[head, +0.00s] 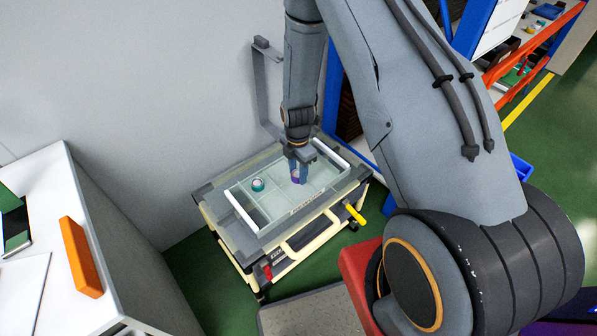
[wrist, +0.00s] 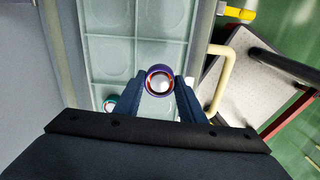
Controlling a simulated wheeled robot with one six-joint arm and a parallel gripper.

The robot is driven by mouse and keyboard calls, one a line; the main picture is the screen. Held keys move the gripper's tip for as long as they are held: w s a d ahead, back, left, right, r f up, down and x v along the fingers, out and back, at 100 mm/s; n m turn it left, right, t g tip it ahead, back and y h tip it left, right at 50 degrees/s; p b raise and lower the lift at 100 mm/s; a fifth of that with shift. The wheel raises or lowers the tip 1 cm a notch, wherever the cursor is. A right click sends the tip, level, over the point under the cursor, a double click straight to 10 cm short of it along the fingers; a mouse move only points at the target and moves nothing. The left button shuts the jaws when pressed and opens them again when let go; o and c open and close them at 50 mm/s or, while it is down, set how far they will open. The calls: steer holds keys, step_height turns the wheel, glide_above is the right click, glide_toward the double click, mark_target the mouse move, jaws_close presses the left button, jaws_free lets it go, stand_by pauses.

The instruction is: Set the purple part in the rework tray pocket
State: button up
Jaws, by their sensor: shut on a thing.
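The purple part (wrist: 159,80) is a ring-shaped piece with a purple rim, held between the two fingers in the wrist view. In the head view the purple part (head: 296,179) shows just below the fingertips. My gripper (head: 298,170) is shut on it, over the right half of the rework tray; the fingers also show in the wrist view (wrist: 159,92). The rework tray (head: 276,205) is pale green-grey with several pockets and lies on top of a cart. I cannot tell whether the part touches the pocket floor.
A teal-rimmed part (head: 258,184) sits in a left pocket of the tray. The cart (head: 290,246) has a yellow handle (head: 355,214) at its right. A white cabinet (head: 130,262) with an orange box (head: 81,257) stands at left. Several other pockets are empty.

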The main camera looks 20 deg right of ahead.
steer(key=b, duration=0.3)
glide_above(298, 190)
steer(key=shift+f, duration=2.5)
steer(key=shift+f+b, duration=0.45)
steer(key=shift+f, duration=0.4)
steer(key=o, duration=1.3)
steer(key=shift+r, duration=0.1)
steer(key=shift+r+p, duration=2.4)
steer(key=shift+r, duration=1.5)
